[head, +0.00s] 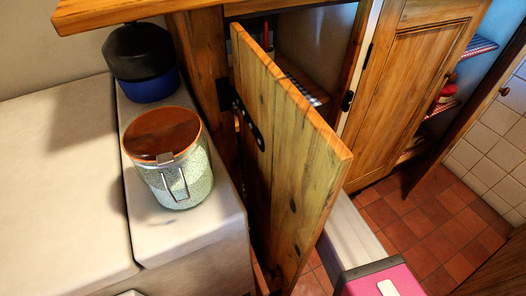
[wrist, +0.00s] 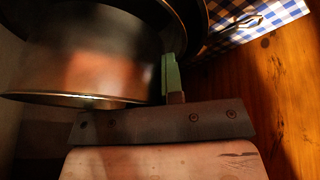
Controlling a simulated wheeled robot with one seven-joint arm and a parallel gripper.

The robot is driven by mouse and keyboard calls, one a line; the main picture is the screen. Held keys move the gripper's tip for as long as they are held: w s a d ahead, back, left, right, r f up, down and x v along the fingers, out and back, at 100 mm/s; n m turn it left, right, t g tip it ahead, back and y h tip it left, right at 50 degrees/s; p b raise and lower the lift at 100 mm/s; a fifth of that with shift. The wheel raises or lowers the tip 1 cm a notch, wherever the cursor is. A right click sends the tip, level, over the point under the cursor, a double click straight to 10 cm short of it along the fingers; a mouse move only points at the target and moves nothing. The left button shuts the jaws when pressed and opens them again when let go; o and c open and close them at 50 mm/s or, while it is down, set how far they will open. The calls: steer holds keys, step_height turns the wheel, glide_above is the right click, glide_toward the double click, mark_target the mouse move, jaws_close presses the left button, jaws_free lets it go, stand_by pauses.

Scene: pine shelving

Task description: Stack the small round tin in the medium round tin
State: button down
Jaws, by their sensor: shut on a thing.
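A round metal tin (wrist: 95,75) with a shiny rim and dark inside fills the upper left of the wrist view, tilted in the picture. My gripper (wrist: 171,62) is shut on it, its green finger at the tin's right side. I cannot tell for sure from its size which tin it is. A second dark curved rim (wrist: 203,22) shows just behind it at the top; it may be another round tin, and most of it is hidden. I cannot tell whether the two touch. In the head view the gripper and both tins are hidden.
A blue checked cloth (wrist: 262,20) lies on a wooden surface (wrist: 285,95). An open pine door (head: 290,150) stands before the cupboard. A lidded glass jar (head: 172,170) and a blue-black container (head: 143,65) stand on a pale ledge (head: 185,235). Tiled floor (head: 440,225) shows at right.

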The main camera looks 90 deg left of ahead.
steer(key=shift+f, duration=0.3)
steer(key=c, duration=1.2)
jaws_free()
steer(key=shift+r, duration=0.1)
steer(key=shift+r, duration=0.25)
steer(key=w+d, duration=0.2)
steer(key=w, duration=0.1)
steer(key=w+d+r, duration=0.1)
steer(key=w+d, duration=0.4)
steer(key=w, duration=0.2)
steer(key=shift+d+r, duration=0.3)
steer(key=shift+r, duration=0.05)
